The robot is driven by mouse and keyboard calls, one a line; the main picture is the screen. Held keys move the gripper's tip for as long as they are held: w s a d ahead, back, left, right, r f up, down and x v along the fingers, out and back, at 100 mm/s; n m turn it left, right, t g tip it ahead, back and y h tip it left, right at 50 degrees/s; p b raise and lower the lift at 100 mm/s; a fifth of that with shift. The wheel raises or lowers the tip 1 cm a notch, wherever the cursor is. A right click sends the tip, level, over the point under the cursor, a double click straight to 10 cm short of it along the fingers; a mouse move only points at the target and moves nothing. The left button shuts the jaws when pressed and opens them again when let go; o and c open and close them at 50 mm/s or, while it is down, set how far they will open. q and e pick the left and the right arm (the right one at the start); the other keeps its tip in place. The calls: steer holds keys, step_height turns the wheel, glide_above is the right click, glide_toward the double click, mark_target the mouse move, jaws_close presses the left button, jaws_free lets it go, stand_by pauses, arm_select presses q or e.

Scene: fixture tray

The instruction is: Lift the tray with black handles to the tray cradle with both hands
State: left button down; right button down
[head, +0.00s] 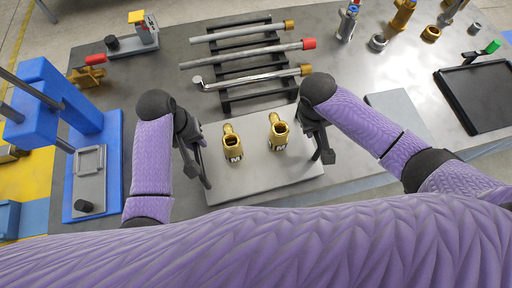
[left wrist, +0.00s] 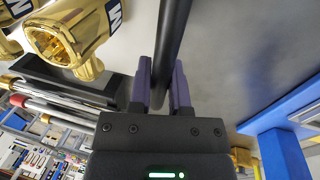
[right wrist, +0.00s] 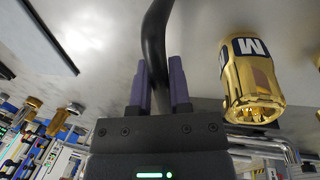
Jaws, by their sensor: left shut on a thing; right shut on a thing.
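The tray (head: 262,181) is a light grey plate with a black handle at each side. Two brass fittings marked M (head: 233,146) (head: 278,135) stand upright on it. My left gripper (head: 201,146) is shut on the left handle (head: 206,180); the handle shows as a black bar between the fingers (left wrist: 164,85) in the left wrist view. My right gripper (head: 320,129) is shut on the right handle (head: 327,155), also a black bar between the fingers (right wrist: 160,85) in the right wrist view. I cannot tell for certain whether the tray touches the table, nor which thing is the cradle.
A black rack (head: 262,88) with several metal rods lies just beyond the tray. A blue press-like fixture (head: 97,168) stands at the left. A grey plate (head: 398,112) and a black tray (head: 480,97) lie at the right. Brass and steel parts (head: 378,42) stand at the back.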

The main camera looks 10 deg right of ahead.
arm_select(q)
steer(key=shift+w+r, duration=0.15)
arm_select(e)
steer(key=shift+w+r, duration=0.1)
steer(key=shift+w, duration=0.05)
stand_by(0.6)
